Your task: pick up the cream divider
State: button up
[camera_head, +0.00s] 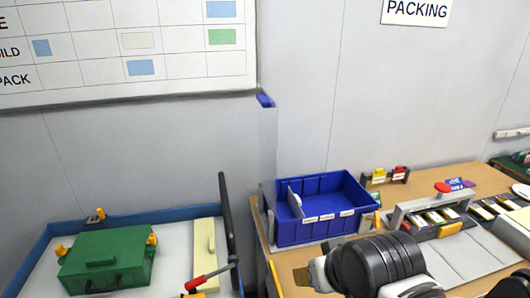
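A long cream piece (205,252), which looks like the cream divider, stands at the right side of the blue-rimmed tray at lower left. A black and white part of my arm shows at the bottom, right of centre, over the wooden bench and well to the right of the cream piece.
A green case (107,260) lies in the blue-rimmed tray (40,243). A red-handled tool (208,277) and a dark upright panel (228,228) are close to the cream piece. A blue bin (322,230) and a press-like fixture (435,207) stand on the wooden bench (470,180).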

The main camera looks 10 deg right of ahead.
aim_at(297, 208)
jog(key=i+j+z, duration=0.1)
jog(key=z, duration=0.3)
jog(key=j+z, duration=0.4)
jog(key=i+j+z, duration=0.1)
jog(key=z, duration=0.3)
jog(key=j+z, duration=0.25)
jog(key=z, duration=0.15)
